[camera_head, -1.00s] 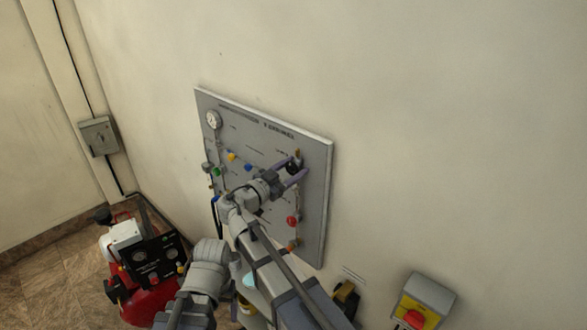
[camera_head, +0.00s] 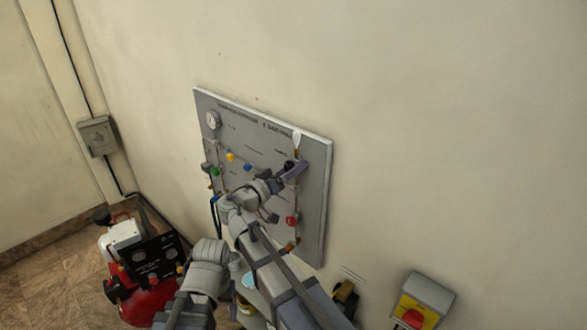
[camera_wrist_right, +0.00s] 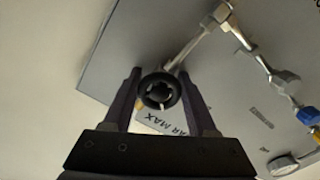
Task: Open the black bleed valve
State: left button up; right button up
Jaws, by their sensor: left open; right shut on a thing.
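The black bleed valve (camera_wrist_right: 158,104) shows end-on in the right wrist view as a round black knob with a notched centre. It sits between the fingers of my right gripper (camera_wrist_right: 161,88), which is shut on it. In the head view my right gripper (camera_head: 292,170) is at the upper right of the grey wall panel (camera_head: 318,190) and hides the knob. My left arm (camera_head: 207,265) shows low in the head view, but I cannot see its gripper fingers.
The panel carries a gauge (camera_head: 212,119), a red knob (camera_head: 292,221), and several blue, green and yellow fittings. A red compressor (camera_head: 150,300) stands on the floor at left. A yellow box with a red button (camera_head: 413,318) is at lower right.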

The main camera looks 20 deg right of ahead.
jog(key=n, duration=0.7)
jog(key=shift+s, duration=0.1)
jog(key=n, duration=0.6)
jog(key=shift+r+n, duration=0.15)
jog(key=shift+n, duration=0.15)
jog(key=n, duration=1.2)
jog(key=shift+a+r+n+p, duration=0.1)
jog(key=shift+n+p, duration=0.2)
jog(key=shift+n, duration=0.1)
jog(key=o, duration=1.4)
jog(key=shift+r, duration=0.1)
jog(key=shift+c, duration=0.2)
